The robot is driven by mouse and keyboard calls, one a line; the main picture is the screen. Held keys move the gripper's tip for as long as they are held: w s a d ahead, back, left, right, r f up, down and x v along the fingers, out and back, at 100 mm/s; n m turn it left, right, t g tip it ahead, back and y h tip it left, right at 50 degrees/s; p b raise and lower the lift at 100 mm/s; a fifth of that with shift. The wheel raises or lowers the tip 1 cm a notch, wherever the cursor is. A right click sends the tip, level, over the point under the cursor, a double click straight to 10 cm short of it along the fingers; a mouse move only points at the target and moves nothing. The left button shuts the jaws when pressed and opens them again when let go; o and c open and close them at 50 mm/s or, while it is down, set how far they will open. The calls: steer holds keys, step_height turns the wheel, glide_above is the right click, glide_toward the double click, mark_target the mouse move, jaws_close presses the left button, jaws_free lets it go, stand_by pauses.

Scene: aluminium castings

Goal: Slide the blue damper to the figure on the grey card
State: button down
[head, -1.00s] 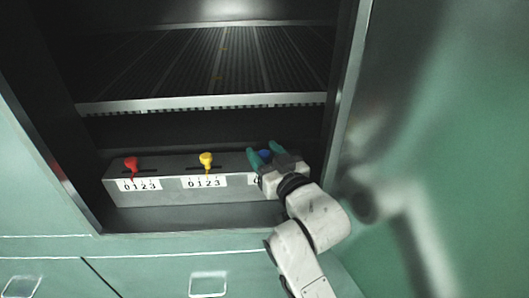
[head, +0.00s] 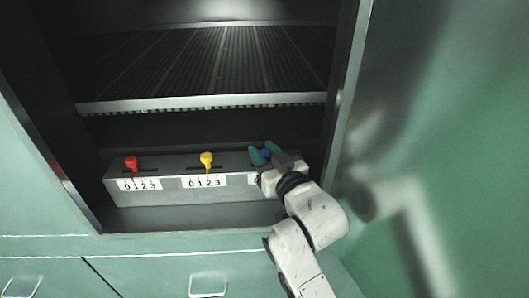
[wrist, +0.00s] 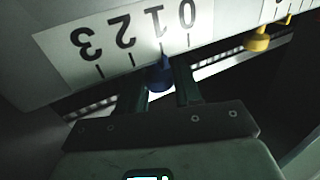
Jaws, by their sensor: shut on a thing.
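The blue damper (head: 265,154) is the right-hand knob on the grey control box (head: 150,192). My gripper (head: 264,153) has its two teal fingers on either side of the knob and is shut on it. In the wrist view the blue damper (wrist: 160,76) sits between the fingers, below an upside-down scale label (wrist: 75,50) reading 0 to 3. It stands about at the mark for 1. In the head view my gripper hides most of that label. No grey card is in view.
A red knob (head: 131,163) and a yellow knob (head: 206,160) stand on the same box to the left, each above its own 0-to-3 label. A ribbed shelf (head: 200,104) lies above and behind. The compartment's right wall (head: 345,90) is close to my arm.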

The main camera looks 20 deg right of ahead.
steer(key=shift+s+d+p, duration=0.2)
steer(key=shift+d+p, duration=0.15)
steer(key=shift+d, duration=0.15)
steer(key=shift+s+d+p, duration=0.15)
steer(key=shift+d+p, duration=0.15)
steer(key=shift+d, duration=0.2)
steer(key=c, duration=0.9)
jaws_free()
steer(key=shift+c, duration=0.2)
steer(key=shift+a, duration=0.15)
